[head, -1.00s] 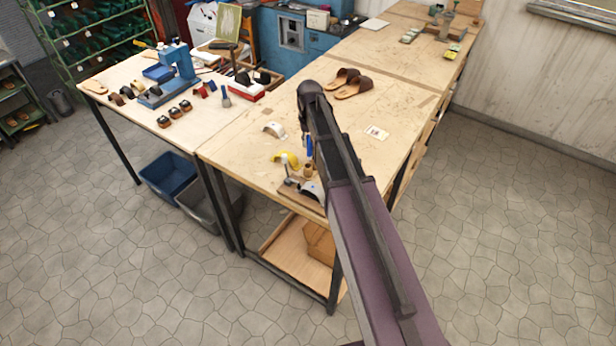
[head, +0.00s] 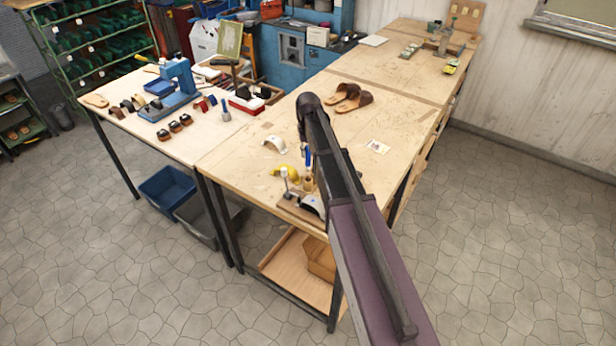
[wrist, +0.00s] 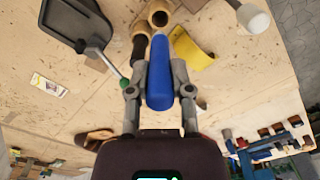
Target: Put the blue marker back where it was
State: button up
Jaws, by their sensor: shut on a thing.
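The blue marker (wrist: 160,72) is upright in the wrist view, held between the two fingers of my gripper (wrist: 160,88). Its far end is close to two round wooden-rimmed pieces (wrist: 158,14); I cannot tell whether it touches them. In the head view the blue marker (head: 307,157) shows as a small blue strip beside my arm, above a small wooden cup (head: 308,185) near the bench's front corner. My gripper is mostly hidden behind my arm there.
Close around are a yellow piece (wrist: 197,50), a white-headed tool (wrist: 252,18) and a dark grey form (wrist: 78,22).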

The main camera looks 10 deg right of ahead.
aim_at(308, 169)
jog(key=shift+f+b, duration=2.25)
jog(key=shift+f, duration=0.3)
jog(key=shift+f, duration=0.1)
jog(key=shift+f+b, duration=1.8)
jog(key=shift+b, duration=0.05)
jog(key=shift+f, duration=0.15)
jog(key=o, duration=0.8)
jog(key=shift+o, duration=0.2)
notch_tip(308, 169, up, 12)
jog(key=p, duration=1.2)
jog(key=shift+r, duration=0.2)
